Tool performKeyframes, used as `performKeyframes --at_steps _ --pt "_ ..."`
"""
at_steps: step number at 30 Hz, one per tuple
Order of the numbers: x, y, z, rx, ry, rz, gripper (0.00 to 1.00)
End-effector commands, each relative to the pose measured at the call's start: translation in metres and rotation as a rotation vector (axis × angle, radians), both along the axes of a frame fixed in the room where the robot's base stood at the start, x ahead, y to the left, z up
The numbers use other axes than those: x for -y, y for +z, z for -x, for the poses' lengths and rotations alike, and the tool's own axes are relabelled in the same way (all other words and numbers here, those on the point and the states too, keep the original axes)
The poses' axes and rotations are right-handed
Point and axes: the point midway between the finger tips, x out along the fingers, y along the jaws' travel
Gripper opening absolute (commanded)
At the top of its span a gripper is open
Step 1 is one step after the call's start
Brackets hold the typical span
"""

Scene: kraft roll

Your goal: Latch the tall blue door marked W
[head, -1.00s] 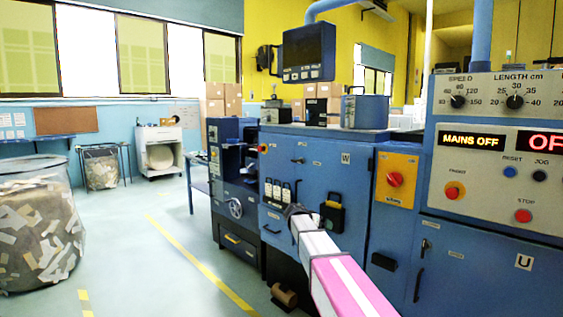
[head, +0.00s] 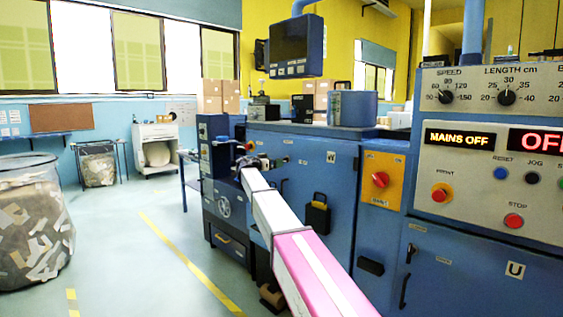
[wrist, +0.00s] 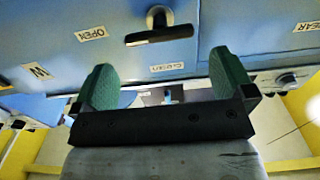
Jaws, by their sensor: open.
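The tall blue door marked W (head: 335,200) stands in the front of the blue machine; its W label also shows in the wrist view (wrist: 37,71). In the wrist view a black latch handle (wrist: 162,37) on a metal stem stands on the blue door face. An OPEN label is left of it and a CLOSED label is below it in that picture. My gripper (head: 258,162) is at the upper left of the door. In the wrist view my gripper (wrist: 165,85) is open and empty, its green pads apart, with the handle beyond them, not between them.
A control panel (head: 490,165) reading MAINS OFF stands at the right. A red switch on a yellow plate (head: 380,180) is right of the door. A black pocket (head: 317,216) hangs on the door.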

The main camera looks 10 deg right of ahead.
Motion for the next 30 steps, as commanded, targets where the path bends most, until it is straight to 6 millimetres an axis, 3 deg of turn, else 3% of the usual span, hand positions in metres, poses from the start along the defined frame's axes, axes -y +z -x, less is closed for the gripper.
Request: performKeyframes --at_steps 9,21,22,24,25,30 --pt "0.045 0.000 -0.034 -0.001 -0.001 0.000 1.00" --pt "0.055 0.000 -0.040 -0.001 0.000 0.000 1.00" --pt "0.055 0.000 -0.040 -0.001 0.000 0.000 0.94" --pt "0.055 0.000 -0.039 -0.001 0.000 0.000 0.71" --pt "0.055 0.000 -0.039 -0.001 0.000 0.000 0.65" --pt "0.055 0.000 -0.039 -0.004 0.000 0.002 0.66"
